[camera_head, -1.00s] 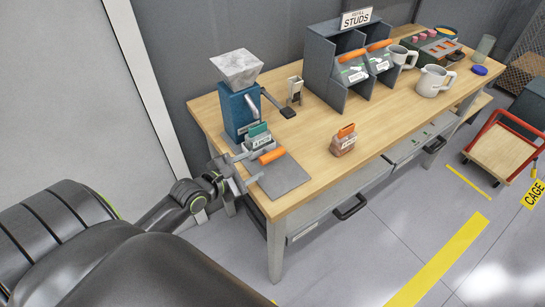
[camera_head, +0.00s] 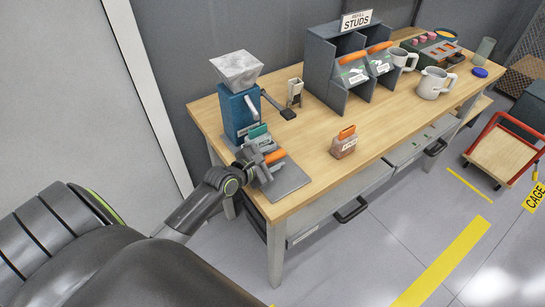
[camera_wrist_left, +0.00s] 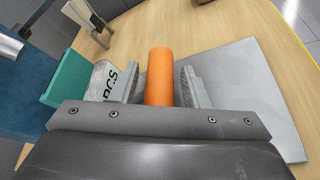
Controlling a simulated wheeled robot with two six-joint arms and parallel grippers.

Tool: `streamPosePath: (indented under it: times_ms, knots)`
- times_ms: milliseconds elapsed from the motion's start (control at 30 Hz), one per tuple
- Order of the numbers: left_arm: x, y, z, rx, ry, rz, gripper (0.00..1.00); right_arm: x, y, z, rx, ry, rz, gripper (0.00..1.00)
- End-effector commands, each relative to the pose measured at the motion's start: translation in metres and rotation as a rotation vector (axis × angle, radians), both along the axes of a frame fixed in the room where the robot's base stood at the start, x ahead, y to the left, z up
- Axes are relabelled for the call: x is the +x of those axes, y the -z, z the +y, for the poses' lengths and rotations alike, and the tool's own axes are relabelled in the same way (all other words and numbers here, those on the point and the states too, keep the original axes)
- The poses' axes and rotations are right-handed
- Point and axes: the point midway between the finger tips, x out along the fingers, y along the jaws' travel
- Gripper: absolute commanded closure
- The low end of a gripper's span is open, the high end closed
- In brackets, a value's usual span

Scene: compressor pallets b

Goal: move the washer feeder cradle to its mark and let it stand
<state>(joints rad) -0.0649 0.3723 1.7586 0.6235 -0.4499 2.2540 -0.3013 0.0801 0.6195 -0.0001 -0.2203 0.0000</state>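A grey holder with a green back, a label and an orange handle (camera_head: 275,157) stands at the foot of the blue feeder (camera_head: 238,110); I take it to be the cradle. In the left wrist view the orange handle (camera_wrist_left: 159,75) lies between the fingers of my left gripper (camera_wrist_left: 160,88), with narrow gaps beside it. The gripper looks open around it. In the head view my left gripper (camera_head: 262,168) is at the handle and partly covers it. A flat grey plate (camera_head: 290,182) lies beside it on the bench; whether it is the mark, I cannot tell. My right gripper is not in view.
A small brown holder with an orange top (camera_head: 344,142) stands mid-bench. A studs rack (camera_head: 325,75), a small upright stand (camera_head: 294,92) and two grey mugs (camera_head: 433,84) are farther back and right. Bare wood (camera_head: 310,140) lies around the brown holder.

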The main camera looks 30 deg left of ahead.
Motion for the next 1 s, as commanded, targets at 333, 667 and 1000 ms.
streamPosePath:
  times_ms: [333, 667, 1000]
  knots:
    - [0.0, 0.0, 0.0, 0.0, 0.0, 0.0, 1.0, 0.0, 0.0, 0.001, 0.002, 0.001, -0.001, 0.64]
    - [-0.004, -0.002, -0.007, -0.004, 0.0, 0.003, 1.0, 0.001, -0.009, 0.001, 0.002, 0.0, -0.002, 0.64]
    - [-0.017, -0.002, -0.038, -0.006, -0.001, 0.004, 1.0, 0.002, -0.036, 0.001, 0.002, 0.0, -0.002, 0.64]
